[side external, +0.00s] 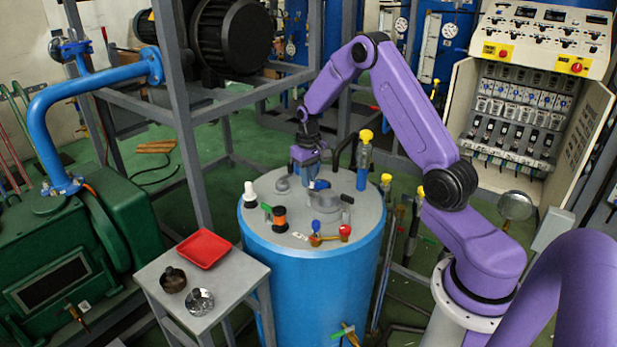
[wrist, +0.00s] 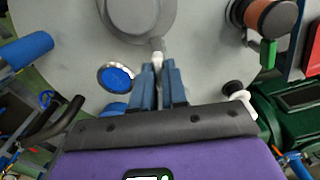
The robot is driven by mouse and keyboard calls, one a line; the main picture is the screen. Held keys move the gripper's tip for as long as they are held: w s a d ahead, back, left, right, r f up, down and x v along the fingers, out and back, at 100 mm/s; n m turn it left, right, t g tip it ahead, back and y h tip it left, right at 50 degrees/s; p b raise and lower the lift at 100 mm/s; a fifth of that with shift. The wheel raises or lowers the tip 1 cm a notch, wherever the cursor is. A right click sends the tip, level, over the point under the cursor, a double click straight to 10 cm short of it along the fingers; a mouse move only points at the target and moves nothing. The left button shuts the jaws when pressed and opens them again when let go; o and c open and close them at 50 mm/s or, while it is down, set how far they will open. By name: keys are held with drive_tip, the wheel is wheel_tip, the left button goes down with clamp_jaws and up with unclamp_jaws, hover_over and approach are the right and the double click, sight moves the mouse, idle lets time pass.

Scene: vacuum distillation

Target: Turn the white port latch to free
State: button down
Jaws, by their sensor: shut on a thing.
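The white port latch (wrist: 157,59) is a small pale piece at the edge of a round grey port cover (wrist: 138,14) in the wrist view. My gripper (wrist: 159,72) has its two blue-grey fingers close together around the latch, shut on it. The fingers hide part of the latch. In the side view my gripper (side external: 305,170) is low over the top of the blue vessel (side external: 300,275), behind the port cover (side external: 325,202). The latch cannot be made out there.
A blue round cap (wrist: 118,77) sits left of the fingers. An orange-and-black sight fitting (side external: 280,219), a white-topped fitting (side external: 250,194) and red and blue valve knobs (side external: 344,231) crowd the lid. A side table holds a red tray (side external: 203,248).

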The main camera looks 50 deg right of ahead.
drive_tip(key=m, duration=0.3)
drive_tip(key=shift+m, duration=0.3)
drive_tip(key=m, duration=0.4)
drive_tip(key=shift+m, duration=0.3)
drive_tip(key=m, duration=0.3)
drive_tip(key=shift+m, duration=2.1)
drive_tip(key=c, duration=1.2)
unclamp_jaws()
drive_tip(key=shift+o, duration=0.2)
wheel_tip(320, 180, up, 18)
drive_tip(key=shift+f, duration=0.25)
